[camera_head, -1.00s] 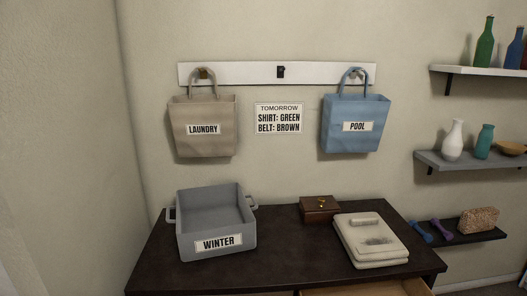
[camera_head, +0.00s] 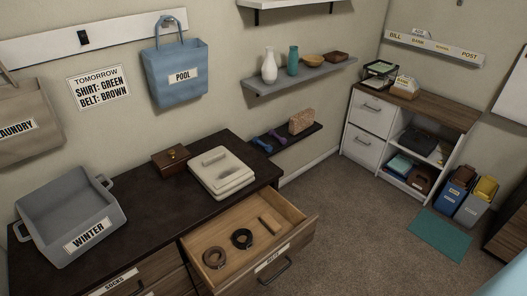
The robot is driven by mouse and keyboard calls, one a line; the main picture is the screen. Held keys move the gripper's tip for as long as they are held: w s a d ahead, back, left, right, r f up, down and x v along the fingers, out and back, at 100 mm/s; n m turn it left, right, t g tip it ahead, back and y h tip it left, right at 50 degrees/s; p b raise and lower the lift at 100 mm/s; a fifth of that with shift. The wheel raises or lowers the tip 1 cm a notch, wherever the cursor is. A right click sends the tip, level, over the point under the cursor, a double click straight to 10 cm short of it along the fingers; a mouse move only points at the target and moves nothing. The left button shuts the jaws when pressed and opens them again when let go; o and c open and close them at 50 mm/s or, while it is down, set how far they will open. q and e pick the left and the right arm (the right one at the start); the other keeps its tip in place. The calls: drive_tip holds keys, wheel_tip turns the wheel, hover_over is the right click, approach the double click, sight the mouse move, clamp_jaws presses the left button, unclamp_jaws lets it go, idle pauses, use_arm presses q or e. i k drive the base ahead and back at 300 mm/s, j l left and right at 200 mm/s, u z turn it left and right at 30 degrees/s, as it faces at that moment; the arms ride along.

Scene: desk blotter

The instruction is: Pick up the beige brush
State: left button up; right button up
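I cannot pick out the beige brush for certain. A small tan block (camera_head: 270,225) lies in the open drawer (camera_head: 228,233), toward its right end, and may be the brush. A small beige bar (camera_head: 213,159) lies on the cream folded cloth (camera_head: 224,182) on the dark desk top and may also be it. Two coiled belts lie in the same drawer, a brown one (camera_head: 214,258) and a black one (camera_head: 242,239). Neither of my grippers is in view.
A grey WINTER bin (camera_head: 62,241) and a brown box (camera_head: 171,160) stand on the desk (camera_head: 140,205). LAUNDRY (camera_head: 22,132) and POOL (camera_head: 176,72) bags hang on the wall. Wall shelves and a cabinet (camera_head: 420,105) stand to the right. The carpet (camera_head: 345,225) between is clear.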

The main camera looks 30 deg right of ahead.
sight(266, 219)
drive_tip(key=z, duration=1.1)
